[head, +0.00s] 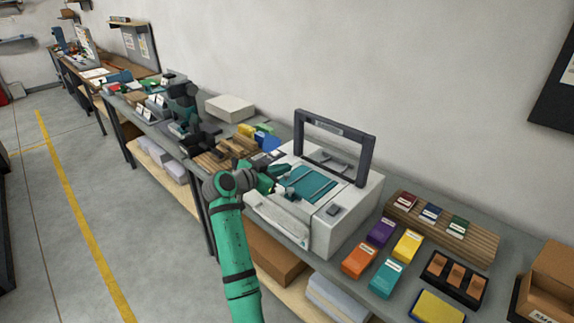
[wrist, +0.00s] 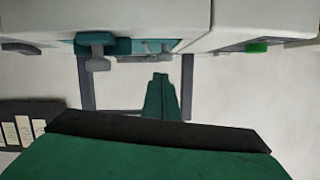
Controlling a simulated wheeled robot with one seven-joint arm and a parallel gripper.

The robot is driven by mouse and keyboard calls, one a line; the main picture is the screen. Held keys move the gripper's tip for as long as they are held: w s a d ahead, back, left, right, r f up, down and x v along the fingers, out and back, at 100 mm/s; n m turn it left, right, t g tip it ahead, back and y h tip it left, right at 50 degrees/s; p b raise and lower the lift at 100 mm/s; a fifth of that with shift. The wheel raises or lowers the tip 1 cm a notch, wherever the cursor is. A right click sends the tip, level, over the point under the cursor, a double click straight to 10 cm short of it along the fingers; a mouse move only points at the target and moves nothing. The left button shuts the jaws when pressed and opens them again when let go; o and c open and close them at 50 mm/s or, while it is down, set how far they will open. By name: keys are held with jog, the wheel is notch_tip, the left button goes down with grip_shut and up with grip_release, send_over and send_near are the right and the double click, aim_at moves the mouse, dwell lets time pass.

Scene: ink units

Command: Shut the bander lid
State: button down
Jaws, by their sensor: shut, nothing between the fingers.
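The bander (head: 345,222) is a white box-shaped machine on the bench, with a teal bed (head: 308,184) in its top. Its lid, a dark rectangular frame (head: 298,132), stands raised at the back of the machine. In the wrist view the bander's white body (wrist: 150,12) fills the top, and parts of the dark lid frame (wrist: 86,82) show beneath it. My gripper (head: 282,170) is at the left side of the bander, apart from the lid. In the wrist view its green fingers (wrist: 160,82) are together and empty. Whether it touches the bander is unclear.
Several coloured boxes (head: 408,245) and a slatted wooden rack (head: 470,243) stand right of the bander. A black tray (head: 454,280) and a cardboard box (head: 548,285) are farther right. Left are wooden slats (head: 225,152) and a dark machine (head: 183,105). Open floor (head: 60,230) lies left.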

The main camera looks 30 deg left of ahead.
jog(key=shift+w+a+f+n, duration=0.15)
jog(key=shift+f+n, duration=0.1)
jog(key=shift+f, duration=0.2)
jog(key=shift+a+f+n, duration=0.15)
jog(key=shift+f+n, duration=0.1)
jog(key=shift+f, duration=0.15)
jog(key=shift+a+f, duration=0.1)
jog(key=shift+f, duration=0.05)
jog(key=shift+r, duration=0.25)
jog(key=r, duration=0.4)
jog(key=shift+w+d+r, duration=0.1)
jog(key=shift+d+r, duration=0.05)
jog(key=shift+d, duration=0.05)
jog(key=v, duration=1)
